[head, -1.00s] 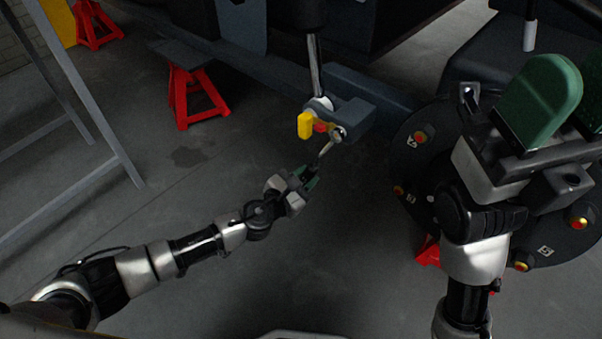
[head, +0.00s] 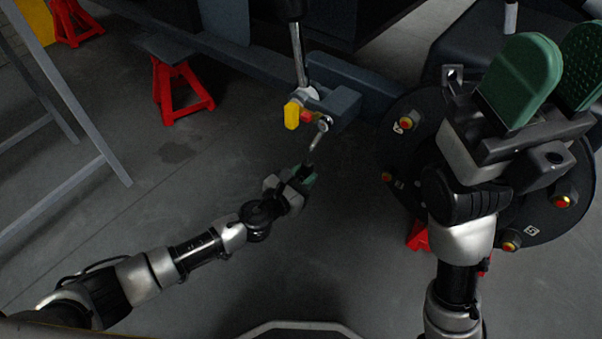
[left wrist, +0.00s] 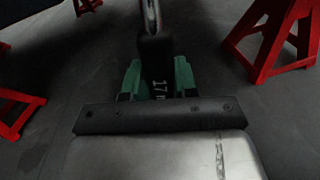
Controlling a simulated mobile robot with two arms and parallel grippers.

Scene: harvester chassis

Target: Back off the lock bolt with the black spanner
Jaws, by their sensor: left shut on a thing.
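My left gripper (head: 307,174) is shut on the black spanner, whose dark handle (left wrist: 156,62) marked "17" stands between the green finger pads in the left wrist view. The spanner's bright shank (head: 316,142) points up in the head view to the bolt area (head: 323,124) at the end of a grey bracket (head: 342,105). The spanner's head appears to be at the bolt; I cannot tell whether it is seated around it. My right gripper (head: 556,72) is large at the right, its green pads apart and nothing visible between them.
A yellow part (head: 292,115) and a red part (head: 307,117) sit beside the bolt. A dark disc (head: 400,155) with several red-and-yellow fittings stands behind my right arm. Red stands (head: 183,92) and a grey frame (head: 62,97) are at the left. Floor below the bracket is clear.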

